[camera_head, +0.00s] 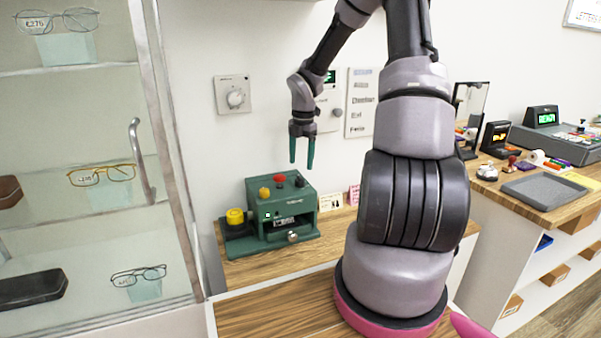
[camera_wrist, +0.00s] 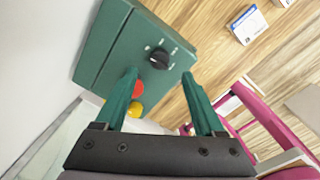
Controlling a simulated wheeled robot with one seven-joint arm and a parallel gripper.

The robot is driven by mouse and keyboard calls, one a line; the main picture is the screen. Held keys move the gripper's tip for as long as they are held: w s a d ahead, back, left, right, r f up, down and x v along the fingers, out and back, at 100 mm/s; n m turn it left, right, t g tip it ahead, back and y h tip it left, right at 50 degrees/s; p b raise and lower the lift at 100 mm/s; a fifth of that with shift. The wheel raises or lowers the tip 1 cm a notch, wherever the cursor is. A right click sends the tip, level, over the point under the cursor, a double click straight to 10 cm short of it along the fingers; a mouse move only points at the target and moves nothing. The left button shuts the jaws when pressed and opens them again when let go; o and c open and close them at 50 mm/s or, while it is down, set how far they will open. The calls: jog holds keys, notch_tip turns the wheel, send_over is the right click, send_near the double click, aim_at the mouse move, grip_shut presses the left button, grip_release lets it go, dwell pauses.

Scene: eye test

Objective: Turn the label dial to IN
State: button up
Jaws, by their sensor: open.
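A green machine (camera_head: 262,208) stands on the wooden counter below my arm. On its top is a black dial (camera_wrist: 160,58) with small white marks around it, too small to read. The dial also shows in the head view (camera_head: 300,181), beside a red button (camera_head: 279,178) and a yellow button (camera_head: 264,192). My gripper (camera_head: 301,158) is open and empty, pointing down above the machine, apart from it. In the wrist view the dial appears between and just beyond the fingertips (camera_wrist: 160,75). The dial's pointer setting cannot be told.
A yellow spool (camera_head: 235,216) sits at the machine's left. A glass cabinet (camera_head: 170,150) with spectacles is close on the left. A wall control (camera_head: 235,95) is behind. A grey tray (camera_head: 538,190) lies on the right-hand counter.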

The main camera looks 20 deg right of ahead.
jog(key=shift+s+r, duration=0.15)
jog(key=shift+r, duration=2)
notch_tip(320, 180, up, 10)
jog(key=m+t+h, duration=0.1)
jog(key=m+h, duration=0.1)
jog(key=m, duration=0.6)
send_over(302, 180)
jog(key=s+a, duration=0.3)
jog(key=s, duration=0.3)
jog(key=s+a+r+m+t+y, duration=0.1)
jog(key=s+a+r+m+t, duration=0.1)
jog(key=s+r+m, duration=0.5)
jog(key=s+a+r+m+t+y, duration=0.2)
jog(key=s+r+m, duration=0.5)
jog(key=s+m, duration=0.4)
jog(key=shift+s+a+r+m+t+y, duration=0.15)
jog(key=shift+s+a+m+t+y, duration=0.2)
jog(key=shift+a+m+t, duration=0.65)
